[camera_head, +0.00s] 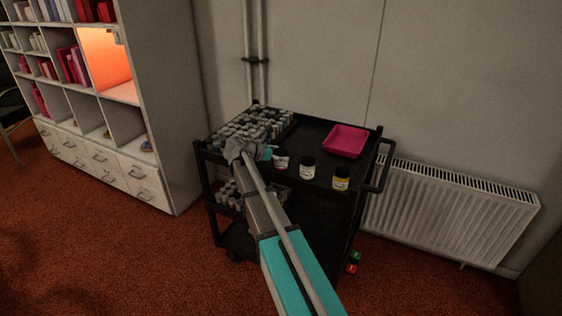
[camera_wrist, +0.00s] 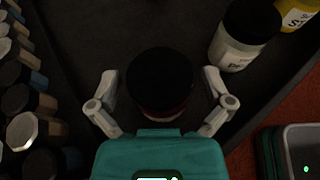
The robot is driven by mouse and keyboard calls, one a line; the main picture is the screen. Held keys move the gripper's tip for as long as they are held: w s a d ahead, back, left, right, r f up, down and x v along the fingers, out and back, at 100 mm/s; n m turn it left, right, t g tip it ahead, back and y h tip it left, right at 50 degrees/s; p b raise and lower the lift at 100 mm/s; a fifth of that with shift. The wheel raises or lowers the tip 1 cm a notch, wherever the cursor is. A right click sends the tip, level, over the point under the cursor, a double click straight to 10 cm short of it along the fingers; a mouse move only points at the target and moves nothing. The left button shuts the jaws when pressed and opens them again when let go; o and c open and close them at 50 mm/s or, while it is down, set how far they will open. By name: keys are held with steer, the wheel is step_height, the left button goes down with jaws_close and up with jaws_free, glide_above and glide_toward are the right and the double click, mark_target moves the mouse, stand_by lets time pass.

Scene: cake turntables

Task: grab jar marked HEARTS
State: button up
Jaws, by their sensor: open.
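A jar with a black lid and a red and white body (camera_head: 281,162) stands upright on the cart's top shelf. In the wrist view I look down on its lid (camera_wrist: 160,78), between my fingers. My gripper (camera_wrist: 160,92) is open, with one finger on each side of the jar; I cannot tell whether either touches it. In the head view my gripper (camera_head: 264,153) is at the jar's left side. The label is too small to read there and hidden in the wrist view, so I cannot confirm HEARTS.
A white jar (camera_head: 308,168) and a yellow jar (camera_head: 341,179) stand to the right. Many small jars (camera_head: 245,127) crowd the left of the black cart (camera_head: 317,141). A pink tray (camera_head: 346,142) lies at the back right. A radiator (camera_head: 450,212) is beside the cart.

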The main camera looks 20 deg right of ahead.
mark_target(281, 151)
steer(key=shift+c, duration=0.3)
steer(key=c, duration=1)
steer(key=shift+r, duration=0.2)
step_height(281, 151, up, 3)
steer(key=p, duration=0.3)
steer(key=shift+s+d+r+p, duration=1.1)
steer(key=shift+s+r+p, duration=0.55)
steer(key=shift+s, duration=0.45)
steer(key=shift+s+d+r+p, duration=1.05)
steer(key=shift+s+r+p, duration=0.6)
steer(key=shift+s, duration=0.4)
steer(key=shift+s+d+r+p, duration=1.1)
steer(key=shift+s+r+p, duration=0.5)
steer(key=shift+s, duration=0.5)
steer(key=shift+f, duration=0.1)
